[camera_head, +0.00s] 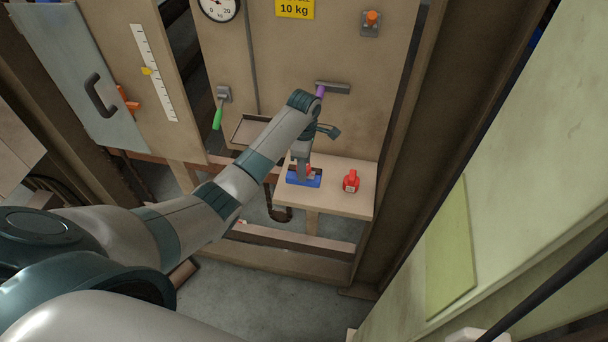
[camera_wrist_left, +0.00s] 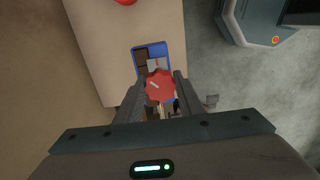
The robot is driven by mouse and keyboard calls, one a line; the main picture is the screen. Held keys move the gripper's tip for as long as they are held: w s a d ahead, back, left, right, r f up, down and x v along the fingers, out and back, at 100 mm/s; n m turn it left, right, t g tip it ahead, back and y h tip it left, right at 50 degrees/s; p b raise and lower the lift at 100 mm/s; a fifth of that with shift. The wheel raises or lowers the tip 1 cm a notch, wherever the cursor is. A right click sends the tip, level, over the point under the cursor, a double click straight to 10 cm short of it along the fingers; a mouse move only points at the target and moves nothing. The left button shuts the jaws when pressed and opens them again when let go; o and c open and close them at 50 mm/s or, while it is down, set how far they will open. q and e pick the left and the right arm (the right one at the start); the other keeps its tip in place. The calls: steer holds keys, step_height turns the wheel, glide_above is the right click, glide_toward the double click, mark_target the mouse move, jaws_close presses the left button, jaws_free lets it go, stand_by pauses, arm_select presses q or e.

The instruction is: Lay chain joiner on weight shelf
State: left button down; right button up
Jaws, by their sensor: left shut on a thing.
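My left gripper (camera_head: 305,163) is low over the wooden weight shelf (camera_head: 345,205), at a blue tray (camera_head: 303,181) on it. Its fingers are shut on a small red scalloped piece, apparently the chain joiner, which shows between the fingertips in the left wrist view (camera_wrist_left: 159,85). The blue tray (camera_wrist_left: 151,48) lies just beyond the fingers there, with brown compartments. I cannot tell whether the red piece touches the tray. My right gripper is in neither view.
A red object with a pale label (camera_head: 351,182) stands on the shelf right of the tray. The shelf's front right is bare.

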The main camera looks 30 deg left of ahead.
mark_target(314, 179)
arm_select(q)
steer(key=shift+f+p, duration=0.35)
steer(key=shift+f, duration=0.1)
step_height(314, 179, down, 2)
steer(key=shift+p, duration=0.4)
steer(key=shift+f, duration=0.5)
steer(key=shift+f, duration=0.1)
steer(key=c, duration=1.2)
jaws_free()
